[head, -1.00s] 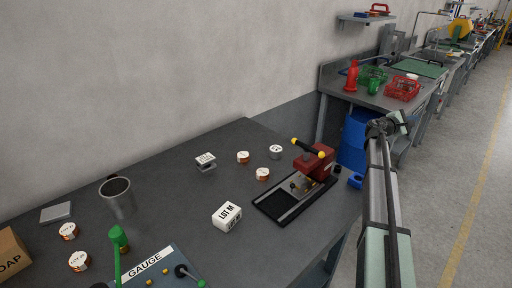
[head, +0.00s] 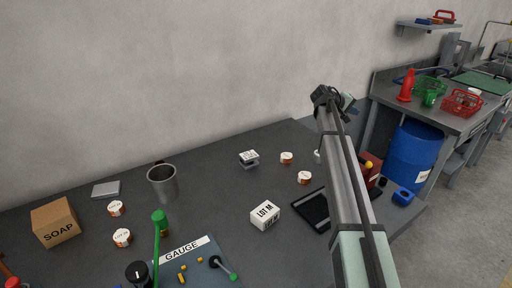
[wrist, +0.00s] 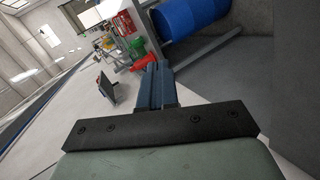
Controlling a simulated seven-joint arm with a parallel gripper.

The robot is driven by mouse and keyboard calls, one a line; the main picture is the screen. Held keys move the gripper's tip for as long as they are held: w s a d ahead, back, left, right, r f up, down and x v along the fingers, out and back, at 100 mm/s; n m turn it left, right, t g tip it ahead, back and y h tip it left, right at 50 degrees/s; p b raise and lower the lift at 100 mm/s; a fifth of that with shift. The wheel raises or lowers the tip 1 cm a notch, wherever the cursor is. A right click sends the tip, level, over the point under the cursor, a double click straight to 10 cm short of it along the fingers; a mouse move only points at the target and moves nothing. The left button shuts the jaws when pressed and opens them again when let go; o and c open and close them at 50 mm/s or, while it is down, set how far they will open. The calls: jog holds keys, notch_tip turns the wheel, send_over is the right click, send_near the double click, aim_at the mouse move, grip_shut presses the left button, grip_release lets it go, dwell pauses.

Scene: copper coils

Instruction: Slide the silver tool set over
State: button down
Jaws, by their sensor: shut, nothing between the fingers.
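A flat silver-grey case (head: 106,188) lies at the back left of the dark bench; it is the closest match to the silver tool set, but I see no tools on it. A small silver piece with a white label (head: 249,158) stands farther right. My gripper (head: 350,104) is raised at the end of the arm, far right of the case and touching nothing. In the wrist view my gripper's fingers (wrist: 153,86) are together and empty, pointing out over the floor area. The case is not in the wrist view.
A metal cup (head: 162,184), copper coils with white labels (head: 122,238), a soap box (head: 56,222) and a LOT M box (head: 265,214) stand on the bench (head: 215,235). A gauge panel (head: 185,250) is in front. My arm partly hides the red press (head: 371,167).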

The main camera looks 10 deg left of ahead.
jog(key=a+m+y, duration=0.1)
jog(key=a+y, duration=0.1)
jog(key=a, duration=0.9)
jog(key=m+g+y, duration=0.3)
jog(key=m+y, duration=0.2)
jog(key=m, duration=0.3)
send_over(255, 153)
jog(key=w+d, duration=0.2)
jog(key=d, duration=0.1)
notch_tip(255, 153, down, 9)
jog(key=s+a+f+m+g, duration=0.1)
jog(key=s+a, duration=0.2)
jog(key=a, duration=0.1)
jog(key=s+a+f+m+g+y, duration=0.1)
jog(key=s+a+m, duration=0.1)
jog(key=s+a, duration=0.1)
jog(key=s+a+f+m+g, duration=0.1)
jog(key=s+a+m, duration=0.1)
jog(key=s+a, duration=0.2)
jog(key=shift+s+a+f+y, duration=0.15)
jog(key=shift+a+f+y, duration=0.15)
jog(key=shift+a, duration=0.05)
jog(key=w+d, duration=0.8)
jog(key=shift+w+d+f, duration=0.15)
jog(key=shift+d+f, duration=0.05)
jog(key=shift+f, duration=0.65)
jog(key=shift+f, duration=0.1)
jog(key=shift+s, duration=0.2)
